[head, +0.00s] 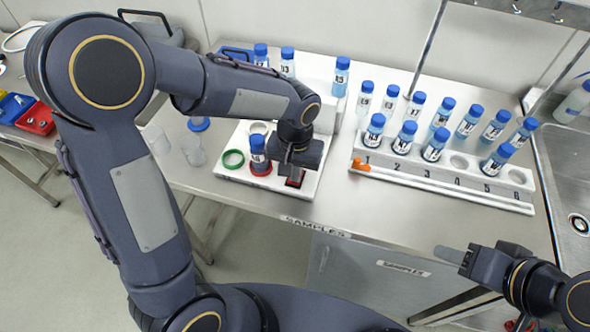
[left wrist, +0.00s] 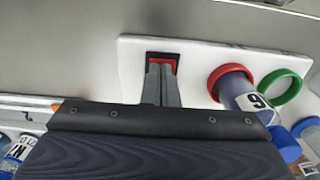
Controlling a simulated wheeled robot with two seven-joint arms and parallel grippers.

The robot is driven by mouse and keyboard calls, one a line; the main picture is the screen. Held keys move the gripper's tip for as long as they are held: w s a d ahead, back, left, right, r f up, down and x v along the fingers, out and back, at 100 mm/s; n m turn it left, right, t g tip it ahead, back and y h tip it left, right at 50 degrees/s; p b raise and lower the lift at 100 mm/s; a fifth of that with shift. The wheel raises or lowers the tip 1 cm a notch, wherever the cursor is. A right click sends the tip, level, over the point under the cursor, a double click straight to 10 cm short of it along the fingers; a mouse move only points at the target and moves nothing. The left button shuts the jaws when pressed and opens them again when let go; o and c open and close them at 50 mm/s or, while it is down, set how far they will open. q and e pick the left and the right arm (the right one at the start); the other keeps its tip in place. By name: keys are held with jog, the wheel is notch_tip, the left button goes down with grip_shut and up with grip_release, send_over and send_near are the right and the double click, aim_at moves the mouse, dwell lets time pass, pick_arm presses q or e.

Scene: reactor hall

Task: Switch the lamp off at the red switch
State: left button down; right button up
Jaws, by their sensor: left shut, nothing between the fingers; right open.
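The red switch (head: 294,183) sits in a dark frame at the front right of a white board (head: 228,177) on the bench. In the left wrist view the red switch (left wrist: 165,58) shows at the fingertips. My left gripper (head: 294,172) points down at the switch from above. Its fingers (left wrist: 162,72) are shut together and empty; they overlap the switch, and I cannot tell whether they touch it. My right gripper (head: 455,254) is open and empty, off the bench's front edge at lower right. I cannot make out the lamp.
Beside the switch, a blue-capped vial (head: 258,152) stands in a red ring, with a green ring (head: 233,159) to its left. A numbered white rack (head: 430,180) with several vials stands to the right. Bare bench (head: 330,200) lies between.

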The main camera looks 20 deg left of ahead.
pick_arm(q)
jog(key=shift+f+b, duration=0.45)
jog(key=shift+b, duration=0.3)
jog(key=shift+s+r+t, duration=0.2)
jog(key=shift+r+t, duration=0.05)
jog(key=shift+t, duration=0.05)
jog(key=shift+w, duration=0.2)
jog(key=shift+w+r, duration=0.1)
jog(key=shift+w, duration=0.05)
jog(key=shift+w+r+p, duration=0.1)
jog(key=shift+w+p, duration=0.25)
jog(key=shift+w, duration=0.25)
